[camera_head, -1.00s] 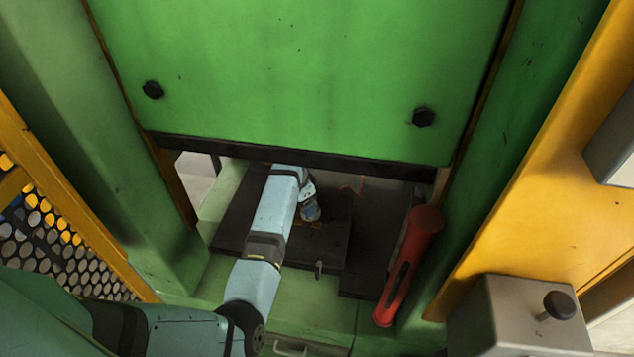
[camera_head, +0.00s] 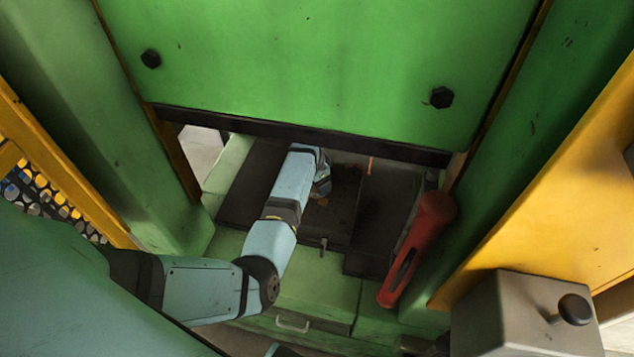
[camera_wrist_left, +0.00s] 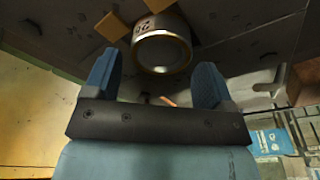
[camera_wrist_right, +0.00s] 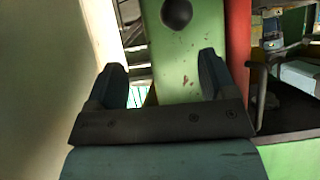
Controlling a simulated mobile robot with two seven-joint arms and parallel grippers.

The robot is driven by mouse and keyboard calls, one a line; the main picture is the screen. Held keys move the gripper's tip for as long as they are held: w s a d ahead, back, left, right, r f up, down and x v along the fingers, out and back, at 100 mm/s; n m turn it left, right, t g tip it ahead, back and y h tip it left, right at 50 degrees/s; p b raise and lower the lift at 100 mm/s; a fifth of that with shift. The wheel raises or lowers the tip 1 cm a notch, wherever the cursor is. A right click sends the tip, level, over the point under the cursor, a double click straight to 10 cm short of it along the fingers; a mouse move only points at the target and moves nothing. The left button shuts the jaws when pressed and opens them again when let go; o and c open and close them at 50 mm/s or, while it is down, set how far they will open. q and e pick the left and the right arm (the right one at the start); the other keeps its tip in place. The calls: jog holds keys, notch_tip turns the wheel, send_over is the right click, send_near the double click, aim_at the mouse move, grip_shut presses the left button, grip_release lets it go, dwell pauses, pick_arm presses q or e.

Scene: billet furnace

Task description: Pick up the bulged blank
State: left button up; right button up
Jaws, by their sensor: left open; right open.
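A short metallic cylinder with a bright rim (camera_wrist_left: 162,52), which looks like the blank, rests on a dark plate in the left wrist view. I cannot tell its bulge from this angle. My left gripper (camera_wrist_left: 155,75) is open, with the cylinder beyond its fingertips and roughly between their lines; no contact shows. In the head view my left arm reaches under the green press slide, its gripper (camera_head: 322,188) is partly hidden, and the blank cannot be made out. My right gripper (camera_wrist_right: 160,75) is open and empty, facing a green post; it is not seen in the head view.
The green slide (camera_head: 300,70) hangs low over the dark die bed (camera_head: 385,220), leaving a narrow opening. Green columns stand on both sides. A red slotted bar (camera_head: 418,245) leans at the right. A grey box with a black knob (camera_head: 525,315) is at the lower right.

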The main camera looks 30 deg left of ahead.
pick_arm(q)
jog(key=c, duration=1.2)
jog(key=shift+r, duration=0.1)
jog(key=shift+r, duration=0.15)
